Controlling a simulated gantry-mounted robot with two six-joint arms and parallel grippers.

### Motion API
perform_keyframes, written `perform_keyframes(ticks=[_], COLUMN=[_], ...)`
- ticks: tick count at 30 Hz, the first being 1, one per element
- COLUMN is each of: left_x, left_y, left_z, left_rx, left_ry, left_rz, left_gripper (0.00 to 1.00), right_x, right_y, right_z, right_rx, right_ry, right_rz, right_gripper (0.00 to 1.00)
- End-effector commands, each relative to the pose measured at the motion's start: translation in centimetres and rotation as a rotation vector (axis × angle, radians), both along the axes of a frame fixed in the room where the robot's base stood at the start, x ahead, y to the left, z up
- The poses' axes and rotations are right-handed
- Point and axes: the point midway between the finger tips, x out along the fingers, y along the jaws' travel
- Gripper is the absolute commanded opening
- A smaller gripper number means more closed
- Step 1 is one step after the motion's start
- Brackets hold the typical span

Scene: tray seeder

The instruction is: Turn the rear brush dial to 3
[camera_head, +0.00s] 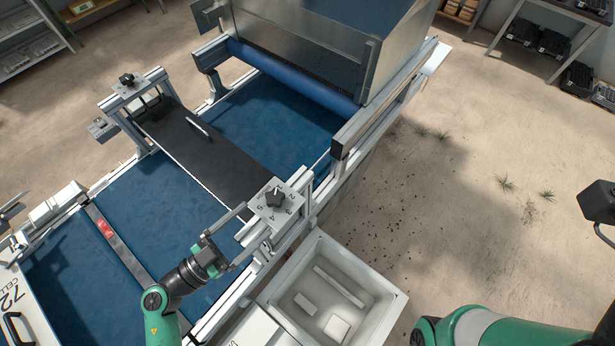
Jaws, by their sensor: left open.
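A black lobed dial (275,197) sits on a light square plate (262,212) marked 1 to 5, on the near-side frame rail. Its pointer seems to face the 1, but it is too small to be sure. A second black dial (127,79) sits on a plate across the belt, its numbers unreadable. I cannot tell from the picture alone which one is the rear dial. My left gripper (251,229) is open and empty, just lower left of the numbered plate, its two fingers spread towards the dial. No finger is around the dial.
A dark brush cover (205,150) with a handle spans the blue belt (160,205). A metal hopper (310,45) stands beyond. A white bin (350,270) with pale blocks sits beside the frame. My right arm shows at bottom right; open floor lies right of the machine.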

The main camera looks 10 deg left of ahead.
Motion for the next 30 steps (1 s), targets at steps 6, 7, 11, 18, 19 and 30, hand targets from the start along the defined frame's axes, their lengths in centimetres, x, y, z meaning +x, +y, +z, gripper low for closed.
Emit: perform_keyframes(ticks=[6,7,11,18,19,30], left_x=[-4.3,-4.3,-4.0,-0.9,-0.2,5.8], left_y=[2.7,2.9,2.8,1.0,0.7,-2.2], left_z=[-2.2,-2.2,-2.4,-2.4,-2.4,-2.3], left_rx=[-0.084,-0.083,-0.081,-0.078,-0.078,-0.079], left_ry=[0.158,0.155,0.151,0.147,0.147,0.147], left_rz=[0.143,0.147,0.145,0.138,0.137,0.144], left_gripper=[0.90,0.90,0.90,0.90,0.90,0.90], right_x=[0.0,0.0,0.1,0.1,0.1,0.0], right_y=[0.1,0.1,0.1,0.0,0.0,0.1], right_z=[3.7,3.6,3.3,2.7,2.6,1.5], right_rx=[0.000,0.000,0.000,0.000,0.000,0.000], right_ry=[0.001,0.002,0.002,0.002,0.002,0.002], right_rz=[0.001,0.001,0.001,0.001,0.001,0.001], right_gripper=[0.82,0.82,0.82,0.82,0.82,0.82])
